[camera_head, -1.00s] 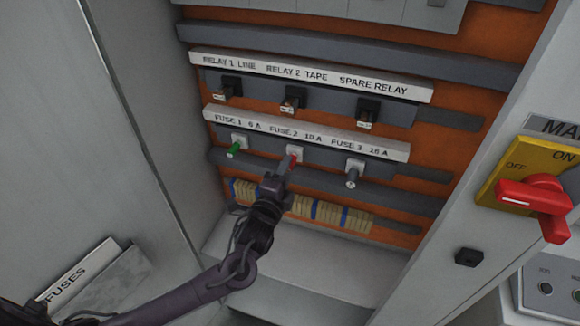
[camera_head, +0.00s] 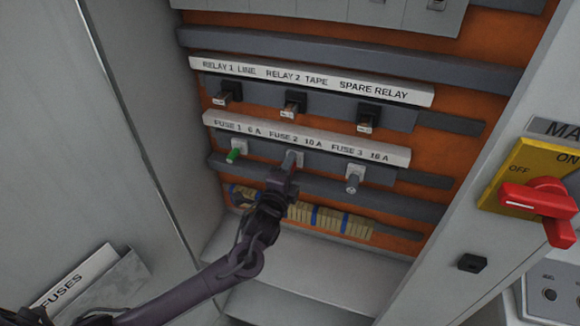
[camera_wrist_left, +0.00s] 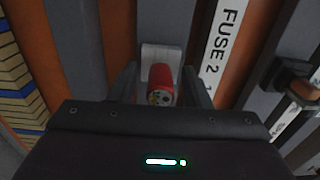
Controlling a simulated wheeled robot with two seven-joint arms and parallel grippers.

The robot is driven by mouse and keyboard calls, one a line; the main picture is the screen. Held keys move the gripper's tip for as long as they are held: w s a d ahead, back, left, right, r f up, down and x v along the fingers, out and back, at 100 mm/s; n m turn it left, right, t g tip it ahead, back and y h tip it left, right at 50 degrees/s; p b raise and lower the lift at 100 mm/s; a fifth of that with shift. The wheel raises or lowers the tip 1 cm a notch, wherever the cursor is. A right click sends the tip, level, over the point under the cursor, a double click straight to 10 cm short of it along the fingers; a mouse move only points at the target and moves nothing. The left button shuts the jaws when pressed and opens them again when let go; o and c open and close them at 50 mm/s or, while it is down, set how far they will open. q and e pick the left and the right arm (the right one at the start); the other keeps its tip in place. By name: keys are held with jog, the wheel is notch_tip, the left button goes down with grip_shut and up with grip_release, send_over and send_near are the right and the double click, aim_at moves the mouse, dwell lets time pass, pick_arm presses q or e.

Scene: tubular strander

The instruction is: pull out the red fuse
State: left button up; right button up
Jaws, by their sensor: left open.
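The red fuse (camera_wrist_left: 160,82) sits in its pale holder (camera_wrist_left: 161,54) under the FUSE 2 label, seen in the left wrist view. My left gripper (camera_wrist_left: 158,86) is open, with one finger on either side of the red fuse. In the head view my left gripper (camera_head: 286,168) covers the fuse at the middle position, so its red body is hidden there. Whether the fingers touch the fuse cannot be told. My right gripper is not in view.
A green fuse (camera_head: 235,155) is to the left and a grey fuse (camera_head: 353,183) to the right. Relays (camera_head: 294,103) sit in a row above. A red main switch (camera_head: 540,198) is on the right panel. A FUSES holder (camera_head: 105,285) is at lower left.

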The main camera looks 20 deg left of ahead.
pick_arm(q)
jog(key=shift+p, duration=0.35)
dwell(0.6)
jog(key=shift+c, duration=0.4)
grip_shut()
jog(key=s+p, duration=0.3)
jog(key=s, duration=0.3)
dwell(1.0)
jog(key=shift+a, duration=0.1)
